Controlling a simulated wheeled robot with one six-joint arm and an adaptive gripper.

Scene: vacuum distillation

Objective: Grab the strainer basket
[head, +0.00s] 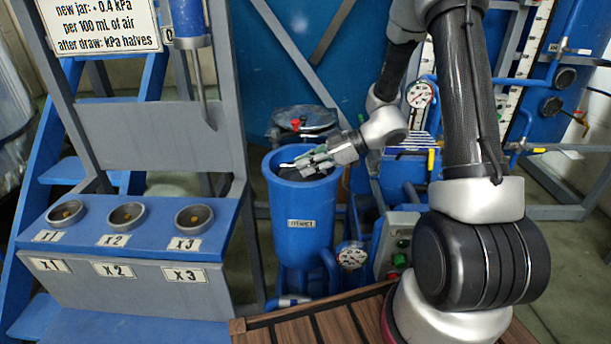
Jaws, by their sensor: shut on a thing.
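The strainer basket (310,172) shows as a dark form inside the open top of a blue cylindrical pot (301,205), mostly hidden by the pot wall and my gripper. My gripper (292,166) reaches in from the right, lying nearly level across the pot's mouth. Its fingers are shut on the basket at the rim's height. The exact contact point is too small to make out. A label sits on the front of the pot.
A lid with a red knob (296,124) is behind the pot. A blue-grey rack with three cups (127,215) stands at left. A pressure gauge (352,256) and a control box (397,245) are close at the pot's right. A slatted wooden surface (320,325) is in front.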

